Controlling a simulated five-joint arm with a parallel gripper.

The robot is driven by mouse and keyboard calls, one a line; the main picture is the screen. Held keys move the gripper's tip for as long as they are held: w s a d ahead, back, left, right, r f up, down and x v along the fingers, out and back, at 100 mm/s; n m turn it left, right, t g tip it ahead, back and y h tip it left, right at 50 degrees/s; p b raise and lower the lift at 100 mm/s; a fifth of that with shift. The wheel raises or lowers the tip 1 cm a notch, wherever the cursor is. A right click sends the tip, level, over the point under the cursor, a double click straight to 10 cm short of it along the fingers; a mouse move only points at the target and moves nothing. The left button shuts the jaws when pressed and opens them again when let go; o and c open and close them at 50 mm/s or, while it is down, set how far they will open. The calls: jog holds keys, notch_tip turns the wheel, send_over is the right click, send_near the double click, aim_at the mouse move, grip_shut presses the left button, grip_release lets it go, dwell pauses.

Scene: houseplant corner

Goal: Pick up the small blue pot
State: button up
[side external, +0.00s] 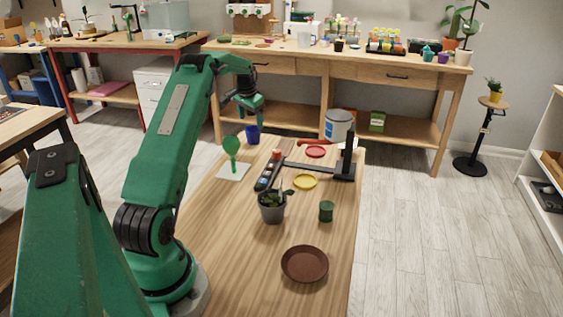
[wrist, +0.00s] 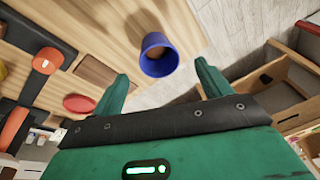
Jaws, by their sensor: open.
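The small blue pot (side external: 252,135) stands near the far end of the wooden table in the side view. In the wrist view the blue pot (wrist: 160,57) shows its round open rim and brownish inside. My gripper (side external: 249,113) is open and empty, with its fingers pointing down just above the pot. In the wrist view the pot appears in the gap between the two spread fingers of my gripper (wrist: 161,71), a little beyond their tips. I see no contact between fingers and pot.
A green scoop-like tool (side external: 233,152) stands on a white card close by.

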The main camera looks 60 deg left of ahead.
aim_at(252, 127)
jog(key=shift+x, duration=2.55)
jog(key=shift+d, duration=0.1)
jog(key=c, duration=1)
jog(key=shift+r, duration=0.15)
jog(key=shift+r, duration=0.5)
jog(key=v, duration=0.2)
jog(key=shift+w+r, duration=0.15)
jog(key=shift+r, duration=0.3)
jog(key=w+d+r, duration=0.1)
jog(key=d+r, duration=0.1)
jog(key=d, duration=0.1)
jog(key=w+d+r, duration=0.1)
jog(key=d+r, duration=0.1)
jog(key=d, duration=0.2)
jog(key=w+d+r, duration=0.1)
jog(key=d+r, duration=0.2)
jog(key=shift+w+d, duration=0.3)
jog(key=shift+d, duration=0.05)
